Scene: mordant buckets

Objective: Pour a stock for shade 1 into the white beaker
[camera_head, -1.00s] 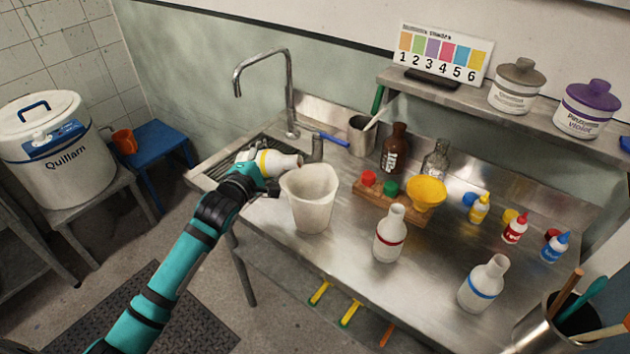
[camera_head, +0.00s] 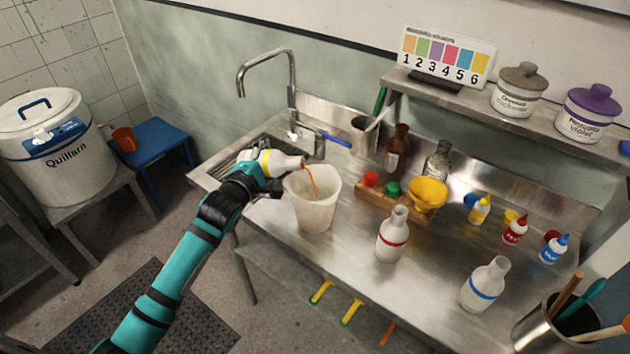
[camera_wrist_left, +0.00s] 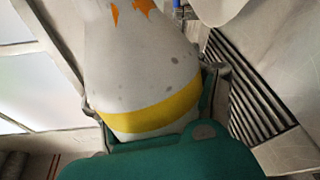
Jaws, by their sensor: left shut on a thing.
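My left gripper (camera_head: 264,181) is shut on a white bottle with a yellow band (camera_head: 280,161). The bottle is tipped well over, with its mouth to the right, above the rim of the white beaker (camera_head: 314,210). A thin orange-brown stream runs from the mouth into the beaker. The level inside is hard to see. In the left wrist view the yellow-banded bottle (camera_wrist_left: 145,75) fills the grip, with orange marks near its shoulder. A red-banded bottle (camera_head: 392,238) and a blue-banded bottle (camera_head: 484,287) stand upright on the steel counter. The shade card (camera_head: 445,55) shows numbered swatches, 1 being orange. My right gripper is not seen.
A wooden rack (camera_head: 375,202) with red and green caps and a yellow funnel (camera_head: 427,194) stand behind the red-banded bottle. A sink tap (camera_head: 291,95) rises behind the beaker.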

